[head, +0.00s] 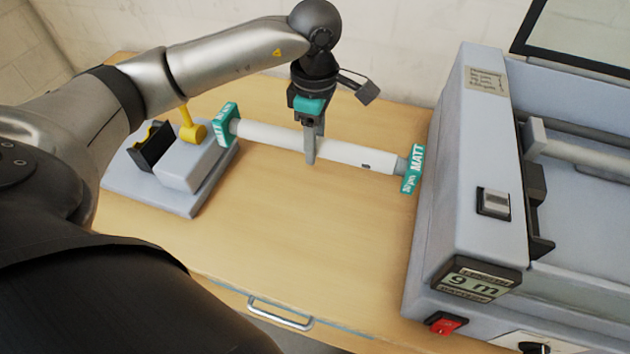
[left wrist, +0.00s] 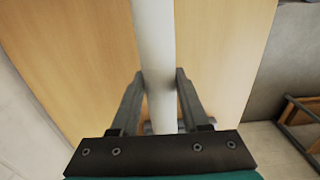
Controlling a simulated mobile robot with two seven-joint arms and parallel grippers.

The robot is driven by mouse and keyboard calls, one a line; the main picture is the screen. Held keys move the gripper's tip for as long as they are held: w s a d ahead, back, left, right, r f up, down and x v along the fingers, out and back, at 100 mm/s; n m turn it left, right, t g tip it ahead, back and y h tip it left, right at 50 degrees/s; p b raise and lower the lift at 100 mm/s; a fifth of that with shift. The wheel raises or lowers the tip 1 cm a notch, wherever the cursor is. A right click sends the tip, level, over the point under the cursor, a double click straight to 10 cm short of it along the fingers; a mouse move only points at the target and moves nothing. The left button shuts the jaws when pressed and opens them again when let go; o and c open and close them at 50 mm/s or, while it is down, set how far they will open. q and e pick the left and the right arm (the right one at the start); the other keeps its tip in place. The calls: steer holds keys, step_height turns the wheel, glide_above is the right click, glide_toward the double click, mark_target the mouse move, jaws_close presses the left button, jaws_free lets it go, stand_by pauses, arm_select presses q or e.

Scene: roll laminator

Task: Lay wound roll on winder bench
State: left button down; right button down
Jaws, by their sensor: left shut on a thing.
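The wound roll (head: 345,152) is a long white tube with green end plates, the right one marked MATT. It lies level across the picture over the wooden bench (head: 300,220). My left gripper (head: 310,155) comes down from above and is shut on the roll near its middle. In the left wrist view the roll (left wrist: 154,50) runs between the two fingers (left wrist: 158,85). I cannot tell whether the roll touches the bench top or is held just above it. My right gripper is not in view.
A grey device with a yellow lever (head: 190,128) stands at the bench's left, close to the roll's left end plate. The grey laminator (head: 450,190) with a 9 m display stands at the right, close to the other end plate. The front bench top is clear.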

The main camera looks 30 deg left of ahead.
arm_select(q)
glide_above(315, 193)
step_height(315, 193, down, 7)
steer(key=shift+f, duration=2.35)
steer(key=shift+f+b, duration=0.1)
steer(key=shift+b, duration=0.25)
steer(key=c, duration=0.8)
jaws_free()
steer(key=shift+f, duration=0.1)
steer(key=shift+c, duration=0.2)
steer(key=o, duration=0.5)
steer(key=shift+c, duration=0.2)
steer(key=shift+r, duration=0.2)
step_height(315, 193, up, 12)
steer(key=shift+r, duration=0.1)
